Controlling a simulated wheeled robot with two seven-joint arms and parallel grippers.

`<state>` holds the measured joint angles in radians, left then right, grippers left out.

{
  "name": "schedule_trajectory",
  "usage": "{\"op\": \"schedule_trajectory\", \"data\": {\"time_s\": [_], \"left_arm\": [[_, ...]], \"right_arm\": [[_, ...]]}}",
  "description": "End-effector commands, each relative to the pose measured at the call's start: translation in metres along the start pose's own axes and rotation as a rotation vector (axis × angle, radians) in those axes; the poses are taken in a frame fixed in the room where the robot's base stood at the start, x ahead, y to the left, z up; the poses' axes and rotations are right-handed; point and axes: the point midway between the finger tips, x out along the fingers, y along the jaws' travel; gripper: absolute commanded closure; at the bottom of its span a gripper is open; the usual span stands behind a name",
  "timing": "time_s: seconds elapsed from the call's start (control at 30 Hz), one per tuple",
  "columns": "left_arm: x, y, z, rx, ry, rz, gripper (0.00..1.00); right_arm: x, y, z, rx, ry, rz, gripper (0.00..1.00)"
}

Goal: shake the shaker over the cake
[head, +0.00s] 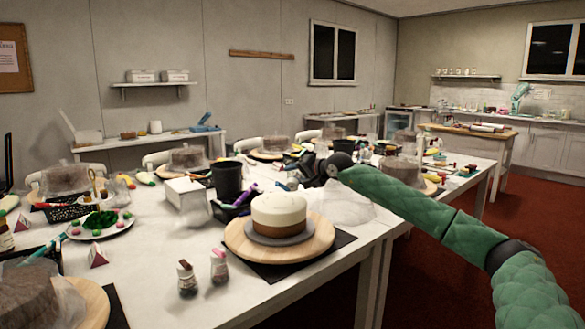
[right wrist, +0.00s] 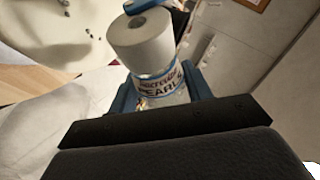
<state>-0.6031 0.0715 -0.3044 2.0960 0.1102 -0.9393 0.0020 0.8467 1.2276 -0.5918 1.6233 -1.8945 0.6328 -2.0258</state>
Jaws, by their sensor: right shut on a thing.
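The cake (head: 278,212), with a cream-white top and a brown lower band, sits on a grey board on the round wooden turntable (head: 240,240). My right gripper (head: 293,180) is behind the cake and slightly to its right. In the right wrist view its blue fingers are shut on the shaker (right wrist: 155,85), a clear jar with a white top and a label reading "PEARLS". The shaker points toward the top of that view. A cream surface (right wrist: 45,45) with several dark specks lies at the upper left there. My left gripper is out of view.
Two small jars (head: 187,280) (head: 219,268) stand left of the turntable. A black cup (head: 228,182), a white box (head: 184,196) and a plate of sweets (head: 100,224) stand farther left. Plastic-covered cakes occupy other places. The front left of the white table is partly clear.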

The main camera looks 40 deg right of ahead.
Motion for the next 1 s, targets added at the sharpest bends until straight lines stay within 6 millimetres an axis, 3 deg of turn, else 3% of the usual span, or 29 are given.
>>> {"op": "schedule_trajectory", "data": {"time_s": [0.33,1.0], "left_arm": [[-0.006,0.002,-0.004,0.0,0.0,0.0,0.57],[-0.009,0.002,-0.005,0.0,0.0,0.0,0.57]], "right_arm": [[0.002,0.004,-0.001,0.034,-0.023,0.013,0.79],[0.026,-0.029,0.033,0.033,-0.023,0.012,0.79]]}}
